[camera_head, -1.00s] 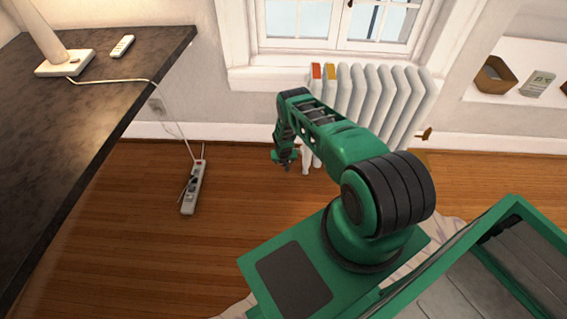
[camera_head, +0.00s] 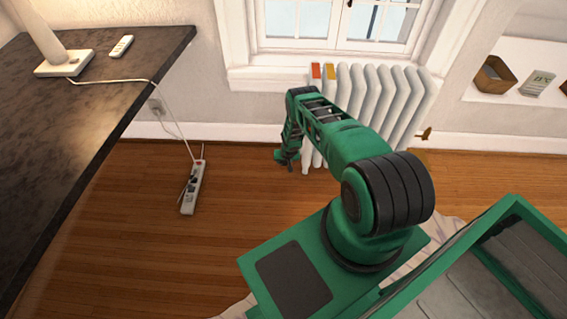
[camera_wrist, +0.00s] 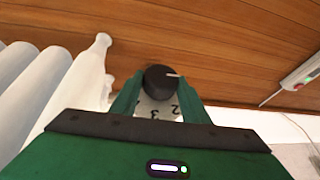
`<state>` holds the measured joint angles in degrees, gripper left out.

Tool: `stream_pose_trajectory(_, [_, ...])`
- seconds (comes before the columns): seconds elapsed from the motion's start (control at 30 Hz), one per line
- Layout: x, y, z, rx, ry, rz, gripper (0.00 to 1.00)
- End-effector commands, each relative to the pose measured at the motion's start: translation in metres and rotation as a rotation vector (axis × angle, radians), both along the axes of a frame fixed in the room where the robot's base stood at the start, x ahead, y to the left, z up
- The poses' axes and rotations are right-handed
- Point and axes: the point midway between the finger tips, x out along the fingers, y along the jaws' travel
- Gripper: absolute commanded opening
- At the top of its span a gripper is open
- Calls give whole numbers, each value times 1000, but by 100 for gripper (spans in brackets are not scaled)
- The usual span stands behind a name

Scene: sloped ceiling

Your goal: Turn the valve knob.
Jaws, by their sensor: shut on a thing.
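The valve knob (camera_wrist: 160,79) is round and black with a white mark pointing right, seen in the wrist view. Below it is a white collar (camera_wrist: 158,108) with black numbers, among them 2 and 3. My gripper (camera_wrist: 157,88) is shut on the knob, with one green finger on each side. In the head view my gripper (camera_head: 287,158) is low at the left end of the white radiator (camera_head: 372,95). The knob cannot be made out there.
The radiator stands under the window and bears a red item (camera_head: 316,71) and a yellow item (camera_head: 331,72). A power strip (camera_head: 193,188) lies on the wooden floor to the left. A dark desk (camera_head: 90,110) is further left. The floor between is clear.

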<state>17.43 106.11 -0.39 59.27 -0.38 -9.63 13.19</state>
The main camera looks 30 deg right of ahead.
Motion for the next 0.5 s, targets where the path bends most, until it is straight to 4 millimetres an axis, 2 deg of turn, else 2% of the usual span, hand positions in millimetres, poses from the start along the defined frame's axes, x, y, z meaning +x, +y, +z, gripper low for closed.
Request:
stream_pose_trajectory(0.17, [1, 2, 0, 2, -1, 1, 19])
stream_pose_trajectory(0.2, [1, 2, 0, 2, -1, 2, 46])
stream_pose_trajectory(0.27, [1, 2, 0, 2, -1, 2, 59])
stream_pose_trajectory(0.5, [1, 1, 0, 0, 0, 1, 59])
